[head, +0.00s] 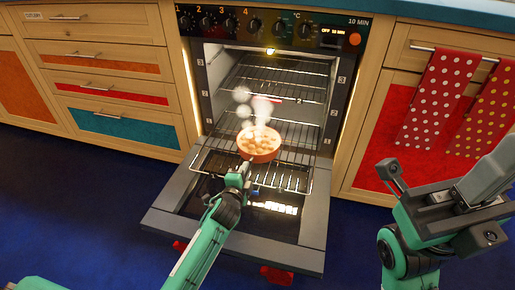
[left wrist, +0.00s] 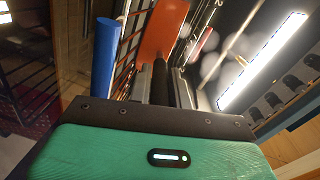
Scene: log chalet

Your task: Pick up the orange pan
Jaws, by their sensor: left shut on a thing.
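The orange pan (head: 258,146) is round, holds pale chunks of food and gives off white steam. It is at the front of the open oven, over a wire rack; I cannot tell whether it touches the rack. My left gripper (head: 241,174) is at the pan's near side, shut on its handle. In the left wrist view the orange pan (left wrist: 163,30) shows as an orange strip beyond its dark handle (left wrist: 160,82). My right gripper (head: 446,200) is at the right, away from the pan; its jaws are unclear.
The oven door (head: 312,236) is folded down below the pan. More wire racks (head: 285,75) fill the lit oven. Wooden drawers (head: 120,125) stand left, and a cupboard with dotted towels (head: 432,98) stands right. A blue cylinder (left wrist: 105,58) shows in the left wrist view.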

